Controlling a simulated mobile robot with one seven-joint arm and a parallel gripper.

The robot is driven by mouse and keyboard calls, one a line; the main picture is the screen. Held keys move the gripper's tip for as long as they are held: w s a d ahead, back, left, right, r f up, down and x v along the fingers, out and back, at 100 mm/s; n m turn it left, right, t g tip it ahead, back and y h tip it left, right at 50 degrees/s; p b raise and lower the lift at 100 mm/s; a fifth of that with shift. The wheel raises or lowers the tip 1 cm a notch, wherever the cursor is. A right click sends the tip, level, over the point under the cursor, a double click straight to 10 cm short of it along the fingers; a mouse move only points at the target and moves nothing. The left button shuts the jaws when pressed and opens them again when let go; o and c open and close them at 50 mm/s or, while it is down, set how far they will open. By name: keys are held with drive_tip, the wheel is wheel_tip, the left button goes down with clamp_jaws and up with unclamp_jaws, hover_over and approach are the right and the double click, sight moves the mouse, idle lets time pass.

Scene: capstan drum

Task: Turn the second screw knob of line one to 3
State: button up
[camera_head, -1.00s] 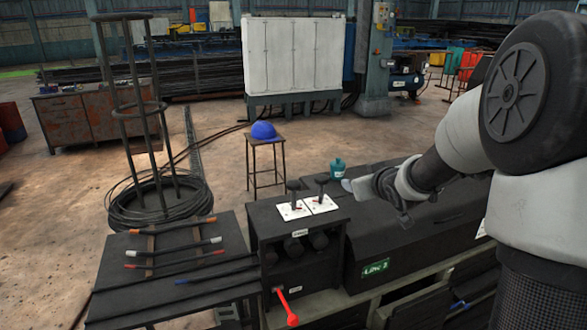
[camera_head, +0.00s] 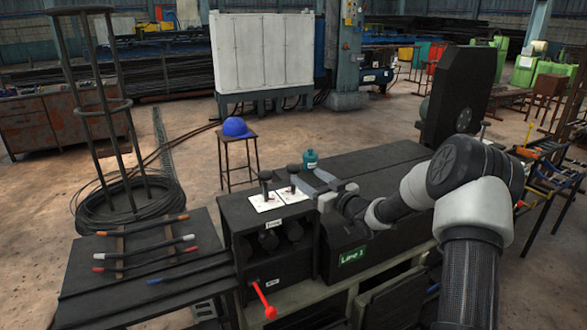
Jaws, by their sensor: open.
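Two black screw knobs stand upright on the dark machine box (camera_head: 268,235) in front of me, each on a white plate with markings too small to read. The left knob is the first one (camera_head: 265,178), and the right knob is the second one (camera_head: 293,172), if counted from the left. My gripper (camera_head: 318,186) reaches in from the right, with its jaws open and pointing left. It is just right of the second knob and looks apart from it. A green "Line 1" sign (camera_head: 353,255) is on the machine front.
A red-tipped lever (camera_head: 264,300) sticks out of the box front. A teal bottle (camera_head: 310,159) stands behind my gripper. A rack with rods (camera_head: 145,245) lies left. A stool with a blue helmet (camera_head: 236,127) stands behind.

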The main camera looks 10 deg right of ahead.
sight(297, 171)
drive_tip(key=x, duration=0.9)
drive_tip(key=c, duration=1.1)
drive_tip(key=shift+o, duration=0.2)
drive_tip(key=shift+f+h+b, duration=0.2)
drive_tip(key=shift+h+b, duration=0.2)
drive_tip(key=shift+b, duration=0.2)
